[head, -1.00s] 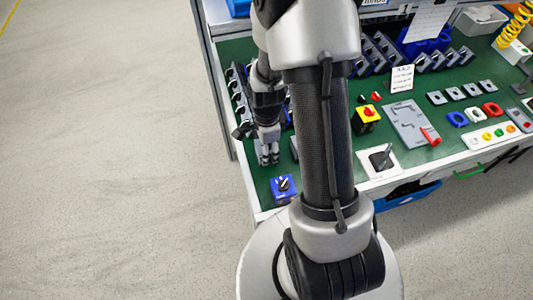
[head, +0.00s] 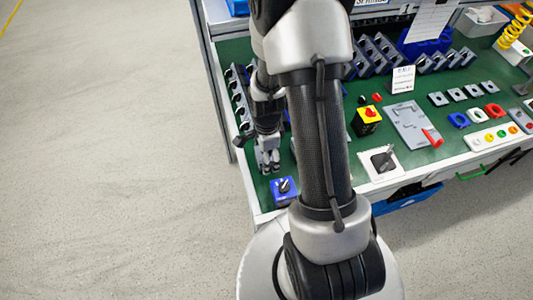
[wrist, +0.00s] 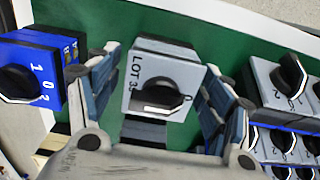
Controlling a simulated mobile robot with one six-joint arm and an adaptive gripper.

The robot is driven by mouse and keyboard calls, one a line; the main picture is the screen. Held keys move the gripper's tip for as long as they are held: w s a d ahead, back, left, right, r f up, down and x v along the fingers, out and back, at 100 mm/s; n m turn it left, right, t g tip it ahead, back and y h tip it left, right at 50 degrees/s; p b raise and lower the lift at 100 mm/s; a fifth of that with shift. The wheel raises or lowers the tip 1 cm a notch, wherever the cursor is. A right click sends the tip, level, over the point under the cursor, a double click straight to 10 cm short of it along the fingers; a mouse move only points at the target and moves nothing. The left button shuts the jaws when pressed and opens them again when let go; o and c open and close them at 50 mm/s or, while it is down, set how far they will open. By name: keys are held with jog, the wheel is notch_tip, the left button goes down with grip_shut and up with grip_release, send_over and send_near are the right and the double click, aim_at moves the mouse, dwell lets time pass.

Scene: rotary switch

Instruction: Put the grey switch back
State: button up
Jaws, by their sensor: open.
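A grey switch (wrist: 163,82) with a black round knob and "LOT 3" lettering stands on the green bench top, seen in the wrist view. My gripper (wrist: 160,75) is open, with one finger on each side of the switch. Narrow gaps show between the fingers and the switch's sides, so it does not look clamped. In the head view my gripper (head: 268,162) is low over the bench's left part, and the grey switch is mostly hidden there by the gripper and my arm.
A blue switch (wrist: 32,75) marked 1 0 2 stands left of the gripper; it also shows in the head view (head: 283,189). A rack with several grey switches (wrist: 285,80) is close on the right. A yellow box with a red knob (head: 366,118) stands farther right.

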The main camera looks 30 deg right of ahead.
notch_tip(320, 180, up, 12)
jog(key=p, duration=0.4)
jog(key=shift+r, duration=0.25)
jog(key=s+a+r+n+t, duration=0.1)
jog(key=s+a+r+n, duration=0.15)
jog(key=r+n, duration=0.35)
jog(key=s+a+r+n+t, duration=0.1)
jog(key=a+r+n, duration=0.25)
jog(key=r, duration=0.45)
jog(key=s+a+r+n+t, duration=0.2)
jog(key=s+a+r+n, duration=0.2)
jog(key=s+r+n, duration=0.4)
jog(key=shift+s+a+r+n+t, duration=0.35)
jog(key=shift+s+n, duration=0.7)
jog(key=shift+n, duration=0.8)
